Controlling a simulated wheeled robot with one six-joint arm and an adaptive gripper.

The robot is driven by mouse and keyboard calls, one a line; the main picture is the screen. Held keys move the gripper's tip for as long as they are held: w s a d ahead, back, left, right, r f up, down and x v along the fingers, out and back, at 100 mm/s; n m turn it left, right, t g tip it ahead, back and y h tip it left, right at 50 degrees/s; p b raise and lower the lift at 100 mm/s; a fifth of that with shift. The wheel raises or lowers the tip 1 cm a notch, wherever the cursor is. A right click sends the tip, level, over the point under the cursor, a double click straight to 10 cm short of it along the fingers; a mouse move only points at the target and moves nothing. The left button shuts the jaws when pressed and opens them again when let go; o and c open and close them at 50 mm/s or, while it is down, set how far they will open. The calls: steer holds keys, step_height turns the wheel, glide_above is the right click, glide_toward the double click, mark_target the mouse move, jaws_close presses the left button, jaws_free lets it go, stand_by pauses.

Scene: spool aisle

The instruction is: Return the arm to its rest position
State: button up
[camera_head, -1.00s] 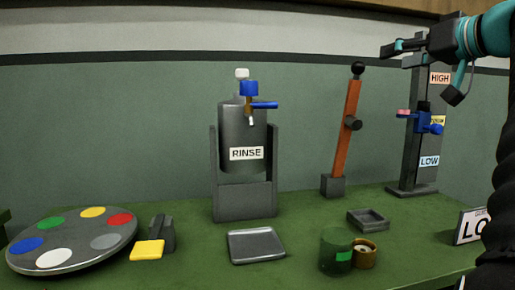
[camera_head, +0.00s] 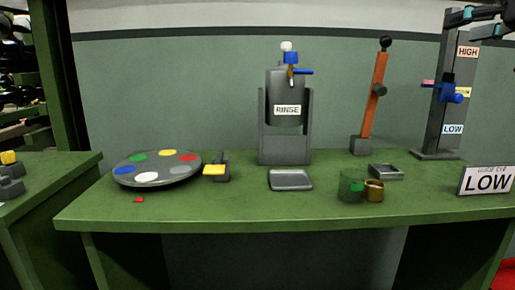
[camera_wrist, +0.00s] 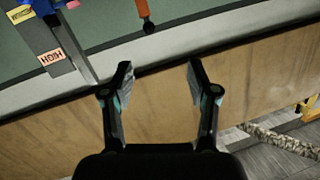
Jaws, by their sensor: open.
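My gripper (camera_wrist: 160,82) is open and empty in the wrist view, its two fingers apart with only the wall behind them. In the head view my gripper (camera_head: 482,22) shows at the top right corner, in front of the top of the grey post marked HIGH and LOW (camera_head: 449,85). Most of my arm is outside the head view. The wrist view looks upside down at the wall top, with the HIGH label (camera_wrist: 51,58) at the left and the black knob of the orange lever (camera_wrist: 148,27) at the top.
The green bench (camera_head: 250,212) carries a colour palette (camera_head: 125,177), a RINSE tank (camera_head: 285,115), a grey tray (camera_head: 290,187), a green cup (camera_head: 350,186), a brass cup (camera_head: 374,196), a small square dish (camera_head: 386,175) and a LOW sign (camera_head: 487,180). The orange lever (camera_head: 373,95) stands behind.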

steer(key=s+a+f+m+g, duration=0.1)
steer(key=a+f+g, duration=0.2)
steer(key=a+f, duration=0.75)
steer(key=s+a+f+m+g, duration=0.1)
steer(key=a+f+g, duration=0.35)
steer(key=f, duration=1.05)
steer(key=s+a+f+g+h, duration=0.1)
steer(key=s+a+f, duration=0.1)
steer(key=s+f, duration=0.3)
steer(key=s+a+f+n+g+h, duration=0.1)
steer(key=s+a+f, duration=0.2)
steer(key=f, duration=0.8)
steer(key=s+a+f+n+g+h, duration=0.1)
steer(key=s+a+f, duration=0.2)
steer(key=s+f, duration=0.3)
step_height(320, 180, down, 2)
steer(key=shift+s+f, duration=0.1)
steer(key=shift+s, duration=0.25)
